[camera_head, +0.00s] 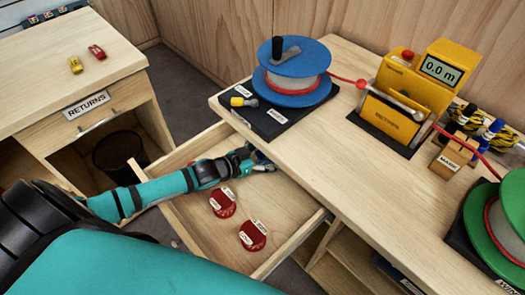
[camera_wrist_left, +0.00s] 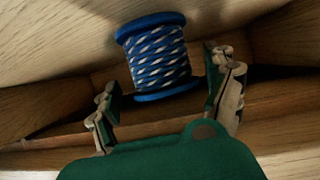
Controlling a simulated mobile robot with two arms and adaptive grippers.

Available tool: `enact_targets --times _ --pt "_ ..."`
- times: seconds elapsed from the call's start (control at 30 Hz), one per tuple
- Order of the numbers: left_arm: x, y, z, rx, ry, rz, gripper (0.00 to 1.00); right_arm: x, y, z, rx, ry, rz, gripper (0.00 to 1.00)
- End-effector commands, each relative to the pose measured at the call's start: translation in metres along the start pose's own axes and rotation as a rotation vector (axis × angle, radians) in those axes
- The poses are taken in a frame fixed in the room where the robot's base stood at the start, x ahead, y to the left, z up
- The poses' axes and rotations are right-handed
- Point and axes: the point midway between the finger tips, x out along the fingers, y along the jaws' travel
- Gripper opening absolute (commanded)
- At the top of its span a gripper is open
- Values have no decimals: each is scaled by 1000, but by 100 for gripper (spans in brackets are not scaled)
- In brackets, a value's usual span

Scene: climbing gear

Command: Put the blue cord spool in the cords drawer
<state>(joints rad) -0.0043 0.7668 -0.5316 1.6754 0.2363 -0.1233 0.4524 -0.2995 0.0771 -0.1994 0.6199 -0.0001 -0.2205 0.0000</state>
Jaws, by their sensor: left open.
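The blue cord spool (camera_wrist_left: 158,58), with blue flanges and blue-and-white patterned cord, shows in the left wrist view against wooden surfaces. My left gripper (camera_wrist_left: 165,80) is open, its two fingers on either side of the spool; I cannot tell whether either touches it. In the head view the left gripper (camera_head: 262,162) is at the far corner of an open wooden drawer (camera_head: 285,262), beside the table edge. The spool is not clearly visible there. No label for this drawer is readable. My right gripper is not in view.
On the table are a large blue reel (camera_head: 290,85), a yellow meter (camera_head: 405,95) and a green reel (camera_head: 510,215). A returns desk (camera_head: 60,60) stands at left with a dark bin (camera_head: 118,152) below.

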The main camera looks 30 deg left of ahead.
Motion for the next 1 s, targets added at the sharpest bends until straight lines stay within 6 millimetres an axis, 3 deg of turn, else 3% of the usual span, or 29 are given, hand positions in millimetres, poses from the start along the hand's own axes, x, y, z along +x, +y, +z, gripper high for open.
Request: enact_targets --times 0.17,0.6,0.8,1.0 --pt "-15 0 0 0 -3 0 86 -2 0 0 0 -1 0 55" --pt "-96 0 -1 1 -4 1 86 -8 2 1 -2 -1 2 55" --pt "-116 0 -1 0 -1 0 86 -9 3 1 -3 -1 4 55" --pt "-121 0 -2 1 0 0 86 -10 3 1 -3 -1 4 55"
